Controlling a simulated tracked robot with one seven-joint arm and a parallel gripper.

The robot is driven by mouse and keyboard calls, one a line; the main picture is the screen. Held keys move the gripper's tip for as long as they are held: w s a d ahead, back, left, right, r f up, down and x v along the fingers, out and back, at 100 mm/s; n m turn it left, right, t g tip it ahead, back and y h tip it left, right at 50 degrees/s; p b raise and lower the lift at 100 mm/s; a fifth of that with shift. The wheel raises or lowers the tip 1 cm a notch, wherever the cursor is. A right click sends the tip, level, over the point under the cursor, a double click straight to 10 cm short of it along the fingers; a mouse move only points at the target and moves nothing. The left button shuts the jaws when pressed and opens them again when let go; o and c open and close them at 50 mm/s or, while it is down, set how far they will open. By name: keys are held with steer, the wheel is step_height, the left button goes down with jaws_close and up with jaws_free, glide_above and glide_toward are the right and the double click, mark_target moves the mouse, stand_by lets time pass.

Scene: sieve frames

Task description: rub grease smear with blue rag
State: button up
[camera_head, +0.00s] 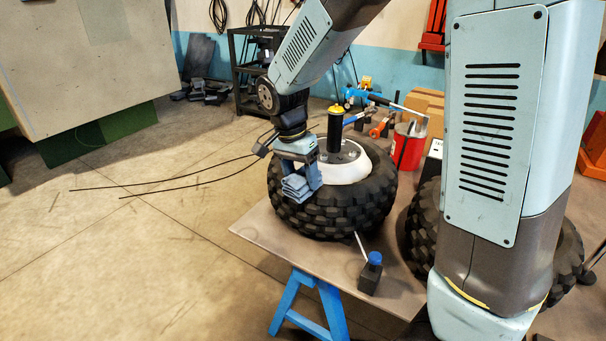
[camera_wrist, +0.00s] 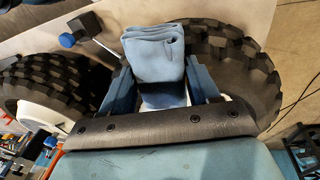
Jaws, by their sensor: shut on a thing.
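My gripper (camera_head: 301,178) is shut on a folded blue rag (camera_head: 296,188), in front of the left knobbly tyre (camera_head: 335,208). The rag also shows in the wrist view (camera_wrist: 153,52), upright between my two blue fingers, with a small dark spot near its upper right corner. The rag overlaps the tyre in the head view; I cannot tell whether they touch. I cannot make out a grease smear for certain; it may be hidden by the rag or gripper.
The tyre lies on a brown board (camera_head: 262,232) on blue trestle legs (camera_head: 290,300). A yellow-topped black cylinder (camera_head: 335,128) stands at the hub. A red can (camera_head: 408,148) is behind, right.

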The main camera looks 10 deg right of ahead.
steer(key=shift+f, duration=0.15)
steer(key=shift+w+d, duration=0.9)
steer(key=shift+w, duration=0.25)
steer(key=shift+w+d, duration=0.9)
steer(key=shift+w, duration=0.2)
steer(key=shift+w+d, duration=0.6)
steer(key=shift+w, duration=0.15)
steer(key=c, duration=0.5)
steer(key=shift+o, duration=0.2)
steer(key=shift+s+a+f, duration=0.15)
steer(key=shift+s+a, duration=0.5)
steer(key=shift+s, duration=0.2)
steer(key=shift+s+a+f, duration=0.1)
steer(key=shift+s+a, duration=0.55)
steer(key=shift+s, duration=0.2)
steer(key=shift+s+a, duration=1.1)
steer(key=shift+s, duration=0.3)
steer(key=shift+w+a+r, duration=0.25)
steer(key=shift+w+a, duration=0.6)
steer(key=shift+a, duration=0.15)
steer(key=shift+w+d+f, duration=0.1)
steer(key=shift+w+d, duration=1.1)
steer(key=shift+w, duration=0.25)
steer(key=shift+w+d, duration=1.2)
steer(key=shift+w, duration=0.25)
